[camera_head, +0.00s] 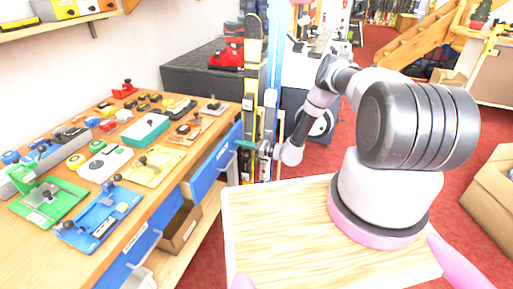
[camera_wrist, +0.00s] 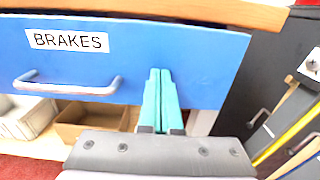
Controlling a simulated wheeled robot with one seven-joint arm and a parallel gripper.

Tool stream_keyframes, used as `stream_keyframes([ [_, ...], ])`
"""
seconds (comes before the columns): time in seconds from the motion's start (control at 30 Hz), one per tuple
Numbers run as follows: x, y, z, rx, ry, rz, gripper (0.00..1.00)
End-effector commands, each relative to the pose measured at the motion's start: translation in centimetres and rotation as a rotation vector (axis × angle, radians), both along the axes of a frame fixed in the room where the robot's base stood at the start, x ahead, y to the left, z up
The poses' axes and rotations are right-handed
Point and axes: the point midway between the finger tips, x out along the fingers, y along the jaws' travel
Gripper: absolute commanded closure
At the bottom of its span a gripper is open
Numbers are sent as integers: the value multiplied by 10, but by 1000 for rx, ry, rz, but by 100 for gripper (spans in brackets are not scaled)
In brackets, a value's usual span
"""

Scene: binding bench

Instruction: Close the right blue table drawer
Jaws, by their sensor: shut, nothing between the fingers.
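The right blue drawer (camera_head: 205,178) is under the bench top at its right end. In the wrist view its blue front (camera_wrist: 205,65) fills most of the picture, with a "BRAKES" label (camera_wrist: 68,40) and a metal bar handle (camera_wrist: 68,88) on the left. My gripper (camera_head: 243,144) is at the drawer's right end. Its teal fingers (camera_wrist: 160,80) are shut and empty, pointing at the front right of the handle. I cannot tell whether they touch it.
Another blue drawer (camera_head: 125,262) is further left along the bench (camera_head: 150,194). Open cardboard bins (camera_head: 180,228) stand on a shelf below. Skis (camera_head: 251,80) stand upright just beyond the bench's right end. A dark cabinet (camera_wrist: 268,85) is right of the drawer.

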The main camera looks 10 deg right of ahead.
Motion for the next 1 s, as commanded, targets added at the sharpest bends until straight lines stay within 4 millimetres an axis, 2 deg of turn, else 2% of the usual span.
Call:
stream_keyframes([
  [0.03, 5, 10, 0, 0, -2, 2, 100],
  [0.2, 19, 35, 0, -1, -3, 2, 100],
  [0.4, 29, 50, 0, 0, -1, 1, 100],
  [1.0, 34, 59, 3, 2, -5, 1, 100],
])
